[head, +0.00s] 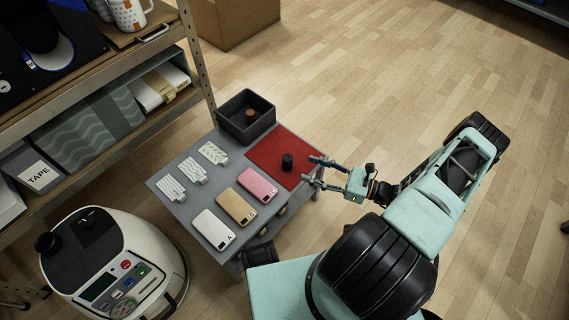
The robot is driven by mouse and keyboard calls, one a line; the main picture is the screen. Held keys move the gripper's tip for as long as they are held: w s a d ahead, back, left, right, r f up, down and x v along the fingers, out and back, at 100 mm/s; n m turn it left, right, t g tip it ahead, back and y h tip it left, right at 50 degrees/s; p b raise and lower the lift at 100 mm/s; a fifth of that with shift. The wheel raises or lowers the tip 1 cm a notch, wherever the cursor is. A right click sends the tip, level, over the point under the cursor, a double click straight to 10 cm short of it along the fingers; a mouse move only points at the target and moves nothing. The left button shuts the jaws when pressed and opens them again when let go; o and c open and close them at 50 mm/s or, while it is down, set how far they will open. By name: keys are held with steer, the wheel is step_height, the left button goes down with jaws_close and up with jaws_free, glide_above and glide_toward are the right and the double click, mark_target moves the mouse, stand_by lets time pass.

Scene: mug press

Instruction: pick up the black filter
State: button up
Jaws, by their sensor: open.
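The black filter (287,161) is a small dark cylinder standing on the red mat (262,150) at the back right of the grey table (172,207). My gripper (310,169) comes in from the right at the mat's right edge. Its two fingers are spread apart and point left toward the filter. A gap shows between the fingertips and the filter, and nothing is between the fingers.
A dark bin (233,123) holding a small brown piece (249,113) stands behind the mat. Phones in white (212,229), gold (234,206) and pink (258,186) lie in front, with several white keypad-like pieces (193,169) to the left. A shelf (190,45) stands at left.

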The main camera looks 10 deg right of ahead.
mark_target(287, 160)
steer(key=x, duration=0.5)
steer(key=b+x, duration=0.1)
steer(key=x, duration=0.1)
steer(key=b+x, duration=0.1)
steer(key=shift+w+f, duration=0.3)
steer(key=shift+w, duration=0.2)
steer(key=shift+w+a+r, duration=0.1)
steer(key=shift+w+a, duration=0.1)
steer(key=shift+a, duration=0.05)
jaws_close()
